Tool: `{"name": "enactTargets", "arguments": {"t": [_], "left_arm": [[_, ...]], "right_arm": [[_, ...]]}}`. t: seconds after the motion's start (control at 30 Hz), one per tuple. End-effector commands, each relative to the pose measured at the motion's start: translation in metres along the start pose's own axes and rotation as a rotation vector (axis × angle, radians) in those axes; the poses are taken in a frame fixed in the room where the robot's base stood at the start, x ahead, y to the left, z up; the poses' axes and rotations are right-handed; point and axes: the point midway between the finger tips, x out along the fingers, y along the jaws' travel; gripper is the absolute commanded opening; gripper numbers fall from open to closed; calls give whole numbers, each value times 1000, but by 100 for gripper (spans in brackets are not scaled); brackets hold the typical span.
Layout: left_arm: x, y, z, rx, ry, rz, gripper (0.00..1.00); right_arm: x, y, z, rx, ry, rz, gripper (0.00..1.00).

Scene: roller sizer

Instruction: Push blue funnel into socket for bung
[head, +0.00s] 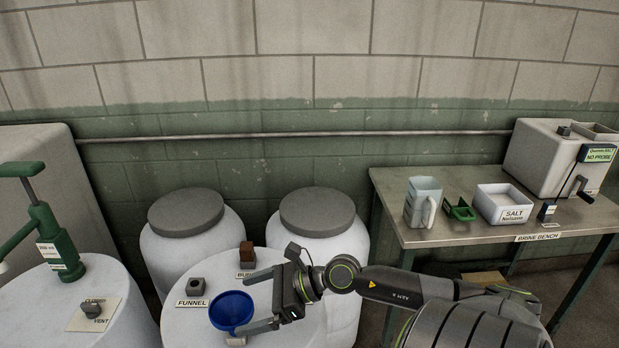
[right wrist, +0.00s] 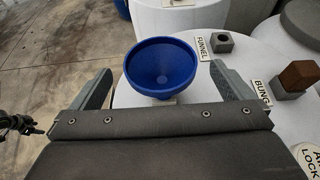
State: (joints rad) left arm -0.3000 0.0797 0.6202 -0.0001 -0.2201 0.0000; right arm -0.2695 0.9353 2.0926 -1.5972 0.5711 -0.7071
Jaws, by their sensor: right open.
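The blue funnel (head: 231,309) stands upright, wide mouth up, near the front of the white drum top; it also shows in the right wrist view (right wrist: 160,66). My right gripper (head: 241,306) is open, with one finger on each side of the funnel. In the right wrist view a gap shows beside each finger. The bung socket, a small grey block (right wrist: 277,88) by the BUNG label, has a brown bung (head: 246,250) in it. The funnel's lower end is mostly hidden.
A grey block with a dark hole (head: 197,285) stands by the FUNNEL label (head: 191,302). Two lidded white drums (head: 320,252) stand behind. A green pump (head: 57,240) is on the left drum. The brine bench (head: 450,238) at right holds a jug (head: 421,205) and salt box (head: 500,205).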

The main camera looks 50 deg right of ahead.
Motion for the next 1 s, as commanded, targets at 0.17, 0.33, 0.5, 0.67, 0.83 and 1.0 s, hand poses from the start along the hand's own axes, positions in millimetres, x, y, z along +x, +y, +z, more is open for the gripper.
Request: {"name": "enactTargets", "arguments": {"t": [0.17, 0.33, 0.5, 0.67, 0.83, 1.0], "left_arm": [[2, 0, 0, 0, 0, 0, 61], [2, 0, 0, 0, 0, 0, 61], [-7, 0, -1, 0, 0, 0, 61], [-14, -1, -2, 0, 0, 0, 61], [-25, -2, -3, 0, 0, 0, 61], [-49, -4, -5, 0, 0, 0, 61]], "right_arm": [[-20, 1, -1, -1, 5, 3, 100], [-37, 0, -1, 0, 7, 1, 100], [-49, 1, 2, 4, 2, 6, 100], [-60, 1, 2, 4, 2, 5, 100], [-72, 0, 4, 6, 5, -2, 100], [-89, 0, 6, 8, 5, -1, 100]]}}
